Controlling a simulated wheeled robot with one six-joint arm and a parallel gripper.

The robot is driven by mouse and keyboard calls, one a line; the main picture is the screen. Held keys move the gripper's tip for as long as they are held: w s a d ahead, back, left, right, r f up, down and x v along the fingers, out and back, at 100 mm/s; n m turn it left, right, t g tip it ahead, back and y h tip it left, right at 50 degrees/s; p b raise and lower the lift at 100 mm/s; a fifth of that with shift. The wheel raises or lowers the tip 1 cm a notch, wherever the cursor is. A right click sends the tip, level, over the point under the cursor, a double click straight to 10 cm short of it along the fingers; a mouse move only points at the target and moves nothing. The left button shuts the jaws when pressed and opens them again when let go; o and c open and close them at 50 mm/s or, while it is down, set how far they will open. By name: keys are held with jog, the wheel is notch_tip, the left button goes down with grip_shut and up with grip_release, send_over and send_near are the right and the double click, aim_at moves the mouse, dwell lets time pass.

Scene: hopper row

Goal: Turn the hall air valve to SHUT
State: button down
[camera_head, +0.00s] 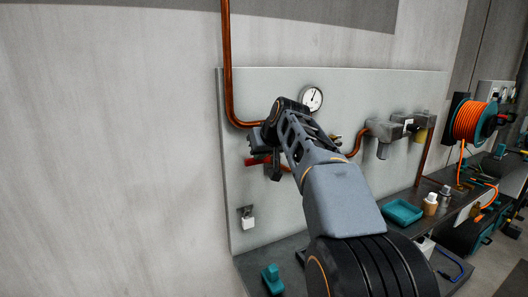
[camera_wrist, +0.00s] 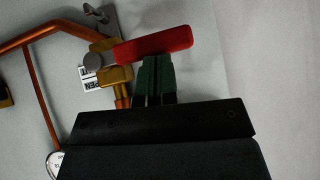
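The air valve has a brass body (camera_wrist: 117,74) and a red lever (camera_wrist: 153,44) in the wrist view. The lever points right from the body, tilted slightly up. A white label (camera_wrist: 91,78) beside the body shows part of the word OPEN. My gripper (camera_wrist: 157,62) has green fingertips close together, with only a thin gap between them. The tips meet the lever's lower edge near its middle; whether they touch it I cannot tell. In the head view the red lever (camera_head: 257,161) shows beside my gripper, and my arm hides much of the valve.
A copper pipe (camera_head: 228,60) runs down to the valve on a grey panel (camera_head: 290,90). A round gauge (camera_head: 311,98) sits above right. A padlock-like tag (camera_head: 247,221) hangs below. A teal tray (camera_head: 402,212) and bottles stand on the shelf at right.

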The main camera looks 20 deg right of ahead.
jog(key=w+a+r+p+v, duration=0.1)
jog(key=w+r+p+v, duration=0.1)
jog(key=v, duration=1)
jog(key=shift+s+r+p, duration=0.3)
jog(key=shift+r+p, duration=0.05)
jog(key=shift+p, duration=0.4)
notch_tip(320, 180, down, 13)
jog(key=s+m+g+h, duration=0.1)
jog(key=s+m+g, duration=0.1)
jog(key=s+a+f+n+g, duration=0.1)
jog(key=s+a+f, duration=0.4)
jog(key=s+f, duration=0.2)
jog(key=s+a+f+n+g, duration=0.1)
jog(key=s+a+f, duration=0.3)
jog(key=s+f, duration=0.4)
notch_tip(320, 180, down, 4)
jog(key=shift+s+a+f+g, duration=0.1)
jog(key=shift+s+a+g, duration=0.25)
jog(key=shift+g, duration=0.35)
